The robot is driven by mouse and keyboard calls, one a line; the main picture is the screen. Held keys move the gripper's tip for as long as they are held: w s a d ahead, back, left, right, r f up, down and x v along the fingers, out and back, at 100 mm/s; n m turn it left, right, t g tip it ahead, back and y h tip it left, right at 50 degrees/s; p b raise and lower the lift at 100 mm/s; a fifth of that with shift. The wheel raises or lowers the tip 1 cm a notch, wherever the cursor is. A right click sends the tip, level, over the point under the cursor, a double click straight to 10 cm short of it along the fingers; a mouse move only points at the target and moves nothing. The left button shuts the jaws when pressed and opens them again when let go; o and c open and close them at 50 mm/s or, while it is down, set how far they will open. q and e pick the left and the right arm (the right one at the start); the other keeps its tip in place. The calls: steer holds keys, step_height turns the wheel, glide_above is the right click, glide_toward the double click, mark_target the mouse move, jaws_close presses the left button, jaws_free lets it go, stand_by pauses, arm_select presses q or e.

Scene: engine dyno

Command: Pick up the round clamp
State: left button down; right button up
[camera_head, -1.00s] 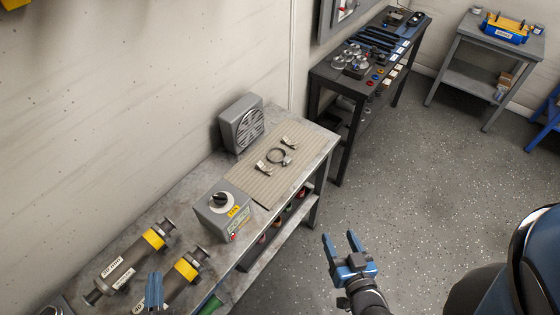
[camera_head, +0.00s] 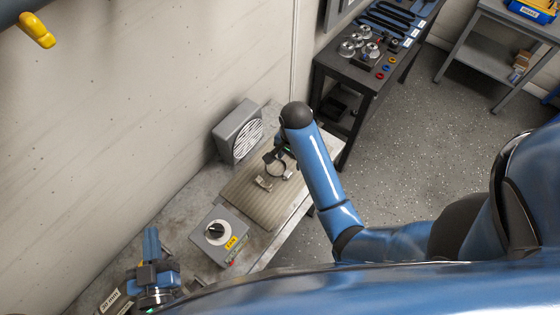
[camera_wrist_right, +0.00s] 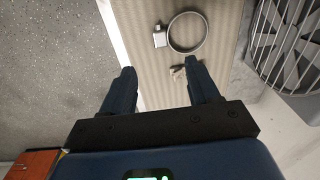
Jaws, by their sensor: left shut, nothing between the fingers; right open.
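The round clamp (camera_head: 268,166) is a thin metal ring with a small block on its side. It lies on the ribbed beige mat (camera_head: 246,206) on the bench. In the right wrist view the clamp (camera_wrist_right: 171,37) is ahead of the fingers and apart from them. My right gripper (camera_wrist_right: 162,72) is open and empty, pointing over the mat; in the head view my right arm partly hides it. My left gripper (camera_head: 151,238) is shut and empty above the bench's near left end.
A grey box with a round grille (camera_head: 238,131) stands behind the mat against the wall. A grey dial box (camera_head: 218,236) stands left of the mat. Another small fitting (camera_head: 263,184) lies near the clamp. A dark tool table (camera_head: 385,50) stands beyond the bench.

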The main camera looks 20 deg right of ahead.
glide_above(287, 173)
steer(key=f, duration=0.3)
steer(key=shift+s+d+f+g, duration=0.25)
steer(key=shift+d+f+g, duration=0.05)
steer(key=shift+w+f+p, duration=0.1)
steer(key=shift+f+p, duration=0.2)
steer(key=shift+f, duration=0.1)
steer(key=shift+a+f, duration=0.1)
steer(key=shift+f, duration=0.45)
step_height(287, 173, down, 3)
steer(key=shift+w+a+r+p, duration=0.1)
steer(key=shift+a+p, duration=0.05)
steer(key=shift+p, duration=0.4)
steer(key=shift+f, duration=0.6)
steer(key=shift+c, duration=0.2)
